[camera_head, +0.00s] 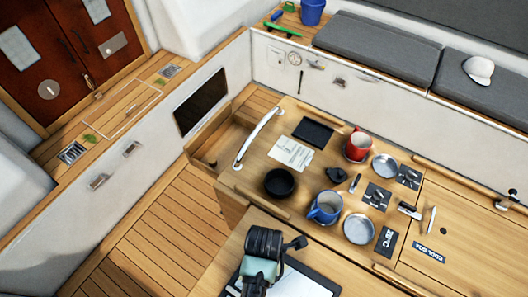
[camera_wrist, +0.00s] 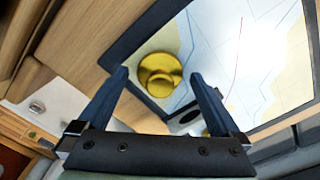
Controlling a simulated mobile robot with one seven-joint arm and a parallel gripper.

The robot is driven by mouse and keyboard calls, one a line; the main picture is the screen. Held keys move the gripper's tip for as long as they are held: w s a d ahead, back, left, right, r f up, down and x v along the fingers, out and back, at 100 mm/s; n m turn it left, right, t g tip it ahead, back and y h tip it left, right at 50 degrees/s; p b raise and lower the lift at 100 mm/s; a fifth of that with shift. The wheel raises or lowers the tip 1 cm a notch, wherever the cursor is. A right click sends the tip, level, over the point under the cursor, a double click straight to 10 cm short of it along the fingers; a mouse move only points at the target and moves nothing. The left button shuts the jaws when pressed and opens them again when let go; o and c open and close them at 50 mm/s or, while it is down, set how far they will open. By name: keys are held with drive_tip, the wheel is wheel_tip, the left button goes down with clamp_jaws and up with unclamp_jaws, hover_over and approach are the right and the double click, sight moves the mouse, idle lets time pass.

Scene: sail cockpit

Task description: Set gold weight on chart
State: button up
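The gold weight (camera_wrist: 160,75) is a round, stepped yellow piece. In the wrist view it shows between and just beyond the tips of my gripper (camera_wrist: 156,72), which is open; a gap shows beside the left finger. The weight overlaps the corner of the chart (camera_wrist: 235,55), a pale sheet with blue and red lines in a dark frame. I cannot tell whether it rests on the chart. In the head view the chart (camera_head: 300,285) is partly visible at the bottom edge. My gripper (camera_head: 262,262) hides part of it there, and the weight is hidden.
Papers (camera_head: 290,153) lie farther back. A small yellow patch (camera_wrist: 205,132) shows below the chart's dark frame. Grey cushions (camera_head: 380,45) line the back.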

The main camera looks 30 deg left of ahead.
wheel_tip(320, 180, up, 12)
drive_tip(key=b, duration=0.1)
drive_tip(key=w+r+m+t+y, duration=0.2)
drive_tip(key=w+r+m+t, duration=0.7)
drive_tip(key=w+r, duration=0.8)
drive_tip(key=w+d+r+m+t, duration=0.1)
drive_tip(key=w+r+m+t, duration=0.2)
drive_tip(key=r, duration=0.5)
drive_tip(key=w+d+r+m+t, duration=0.1)
drive_tip(key=w+r+m+t, duration=0.15)
drive_tip(key=r, duration=0.55)
drive_tip(key=s+d+r+m+t, duration=0.2)
drive_tip(key=s+r+m+t, duration=0.2)
drive_tip(key=r, duration=0.6)
drive_tip(key=s+d+r+m+t+h, duration=0.1)
drive_tip(key=s+d+r+m+t, duration=0.2)
drive_tip(key=r, duration=0.7)
drive_tip(key=s+d+r+m+t+h, duration=0.1)
drive_tip(key=s+r+m+t, duration=0.3)
drive_tip(key=r, duration=0.7)
drive_tip(key=shift+s+d+m+t, duration=0.3)
drive_tip(key=shift+d+m+t, duration=0.3)
drive_tip(key=shift+t, duration=0.35)
